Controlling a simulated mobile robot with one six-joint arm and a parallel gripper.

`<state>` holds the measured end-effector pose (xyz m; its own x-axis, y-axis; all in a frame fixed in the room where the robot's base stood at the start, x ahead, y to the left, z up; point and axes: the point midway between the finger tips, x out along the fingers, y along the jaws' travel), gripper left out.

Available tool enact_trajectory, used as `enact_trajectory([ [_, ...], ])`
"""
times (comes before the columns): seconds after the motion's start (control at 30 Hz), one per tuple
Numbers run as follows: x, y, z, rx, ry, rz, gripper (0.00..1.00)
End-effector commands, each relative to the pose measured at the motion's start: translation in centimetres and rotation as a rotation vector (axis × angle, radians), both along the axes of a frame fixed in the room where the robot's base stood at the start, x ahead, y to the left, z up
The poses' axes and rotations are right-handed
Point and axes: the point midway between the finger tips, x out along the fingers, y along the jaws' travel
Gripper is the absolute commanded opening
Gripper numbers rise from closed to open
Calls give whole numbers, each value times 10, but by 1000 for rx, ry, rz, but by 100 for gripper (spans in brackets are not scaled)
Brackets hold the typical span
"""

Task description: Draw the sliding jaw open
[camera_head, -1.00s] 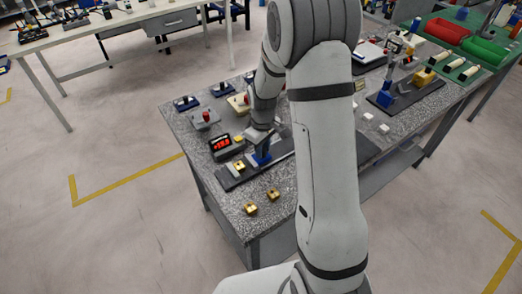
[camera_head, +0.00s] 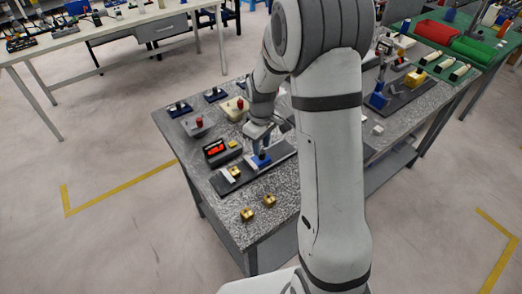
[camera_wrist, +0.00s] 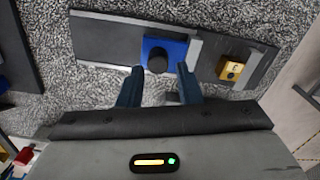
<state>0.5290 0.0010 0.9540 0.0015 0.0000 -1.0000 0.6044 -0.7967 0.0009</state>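The vise (camera_head: 279,157) is a long dark rail on the speckled bench, also in the wrist view (camera_wrist: 105,40). Its sliding jaw (camera_wrist: 172,46) is a blue block with a black knob and a grey face plate; the head view shows it too (camera_head: 260,160). A brass block (camera_wrist: 232,70) sits between that plate and the grey fixed end jaw (camera_wrist: 264,62), with a visible gap on the plate's side. My gripper (camera_wrist: 159,76) is open, its blue fingertips either side of the knob at the jaw's near edge. Whether they touch the jaw is unclear.
Two loose brass blocks (camera_head: 247,214) (camera_head: 268,200) lie near the bench's front edge. A grey box with a red button (camera_head: 197,125) is behind. My arm hides the bench's middle.

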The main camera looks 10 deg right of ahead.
Motion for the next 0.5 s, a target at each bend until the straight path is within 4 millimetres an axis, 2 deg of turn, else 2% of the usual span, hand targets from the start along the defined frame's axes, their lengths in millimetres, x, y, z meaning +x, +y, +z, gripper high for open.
enact_trajectory([
  [0.1, 0, 0, 21, 0, -4, 0, 32],
  [0.23, 0, 0, 39, 0, -4, 0, 32],
  [0.5, -1, 0, 48, 0, 1, -1, 32],
])
